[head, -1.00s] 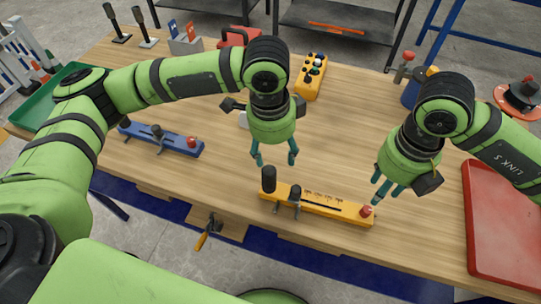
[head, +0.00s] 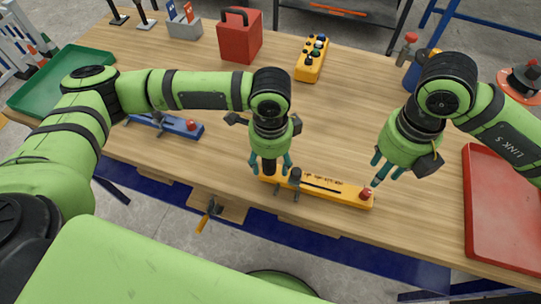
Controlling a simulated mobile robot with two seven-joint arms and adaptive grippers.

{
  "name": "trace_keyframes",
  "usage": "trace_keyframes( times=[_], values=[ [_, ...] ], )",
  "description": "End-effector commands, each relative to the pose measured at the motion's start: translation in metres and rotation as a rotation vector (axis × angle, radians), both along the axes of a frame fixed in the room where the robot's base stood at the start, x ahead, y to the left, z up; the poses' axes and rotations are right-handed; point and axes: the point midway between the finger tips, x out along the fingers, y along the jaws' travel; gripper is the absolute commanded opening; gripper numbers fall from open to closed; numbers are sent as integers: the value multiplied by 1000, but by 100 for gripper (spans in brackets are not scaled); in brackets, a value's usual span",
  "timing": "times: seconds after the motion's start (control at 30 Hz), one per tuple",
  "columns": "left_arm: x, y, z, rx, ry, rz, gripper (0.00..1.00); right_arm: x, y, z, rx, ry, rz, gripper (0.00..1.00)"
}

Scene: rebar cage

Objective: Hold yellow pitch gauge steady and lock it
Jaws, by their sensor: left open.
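The yellow pitch gauge (head: 330,188) lies near the table's front edge. It has a black upright grip (head: 269,168) at its left end, a dark clamp post (head: 295,178) beside it and a red knob (head: 366,193) at its right end. My left gripper (head: 270,167) is open, pointing down, with its fingers on either side of the black grip; contact cannot be made out.
A blue gauge (head: 180,125) lies to the left, partly behind my left arm. A red tray (head: 505,215) is at the right and a green tray (head: 50,85) at the far left. A yellow button box (head: 312,60) and red box (head: 240,38) stand behind. The table middle is clear.

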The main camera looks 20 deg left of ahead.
Motion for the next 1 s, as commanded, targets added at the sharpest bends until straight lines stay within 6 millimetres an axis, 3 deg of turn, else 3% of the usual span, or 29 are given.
trace_keyframes(
  times=[0.03,0.17,0.2,0.4,0.73,0.87,1.0],
  values=[
    [0,0,0,0,0,0,60,0,0,0,0,0,0,39],
    [0,0,0,0,0,0,8,0,0,0,0,0,0,39],
    [0,0,0,0,0,0,0,0,0,0,0,0,0,39],
    [0,0,0,-1,1,0,0,0,0,2,4,-1,-25,46],
    [0,-1,0,-1,1,0,0,-1,-5,15,34,0,-313,46],
    [0,-1,0,-2,0,0,0,-1,-5,1,34,3,-324,46],
    [0,-1,0,-2,0,0,0,-2,-5,-26,32,5,-323,46]
  ],
)
